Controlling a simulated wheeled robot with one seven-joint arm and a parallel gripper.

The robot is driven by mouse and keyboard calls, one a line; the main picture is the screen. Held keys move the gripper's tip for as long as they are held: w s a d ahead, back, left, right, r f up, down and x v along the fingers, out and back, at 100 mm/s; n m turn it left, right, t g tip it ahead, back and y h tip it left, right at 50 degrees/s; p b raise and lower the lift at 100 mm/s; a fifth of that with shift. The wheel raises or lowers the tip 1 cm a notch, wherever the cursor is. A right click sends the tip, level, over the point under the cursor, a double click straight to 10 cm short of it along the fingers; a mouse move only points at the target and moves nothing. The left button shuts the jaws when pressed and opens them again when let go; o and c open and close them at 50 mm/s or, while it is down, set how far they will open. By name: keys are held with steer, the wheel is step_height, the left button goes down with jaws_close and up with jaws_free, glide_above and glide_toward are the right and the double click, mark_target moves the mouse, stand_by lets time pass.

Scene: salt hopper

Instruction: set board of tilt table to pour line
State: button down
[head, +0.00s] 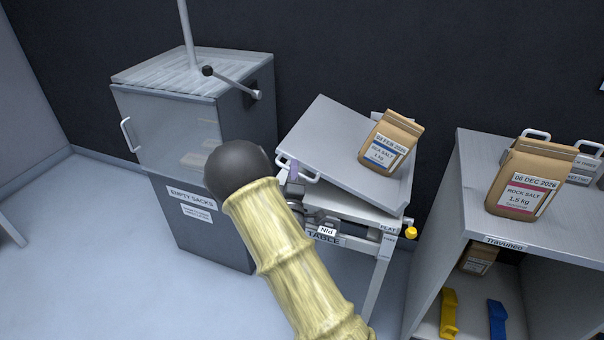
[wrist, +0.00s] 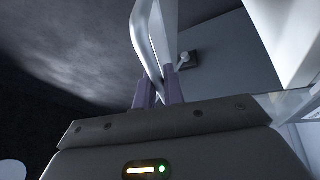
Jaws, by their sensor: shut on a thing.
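The tilt table's grey board (head: 325,135) is tilted in the head view, its left side raised and its right side low over the table frame (head: 350,211). My gripper's purple fingers (wrist: 158,90) are shut on the white board handle (wrist: 153,40) in the wrist view. In the head view the handle (head: 300,174) shows at the board's left front edge, and my arm hides most of my gripper. I cannot make out a pour line mark.
A yellow knob (head: 411,233) sticks out at the frame's right corner. The hopper cabinet (head: 193,140) with a black-knobbed lever (head: 233,81) stands at the left. A shelf unit (head: 472,185) at the right bears another salt sack (head: 523,181). Floor is clear at front left.

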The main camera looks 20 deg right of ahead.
steer(key=shift+r, duration=0.3)
steer(key=c, duration=1.8)
jaws_free()
steer(key=shift+s+f, duration=0.1)
steer(key=shift+f, duration=0.05)
steer(key=shift+s+a+f, duration=0.1)
steer(key=shift+s, duration=0.1)
steer(key=p+v, duration=0.1)
steer(key=v, duration=1.5)
steer(key=shift+s+a, duration=0.15)
steer(key=shift+s, duration=0.25)
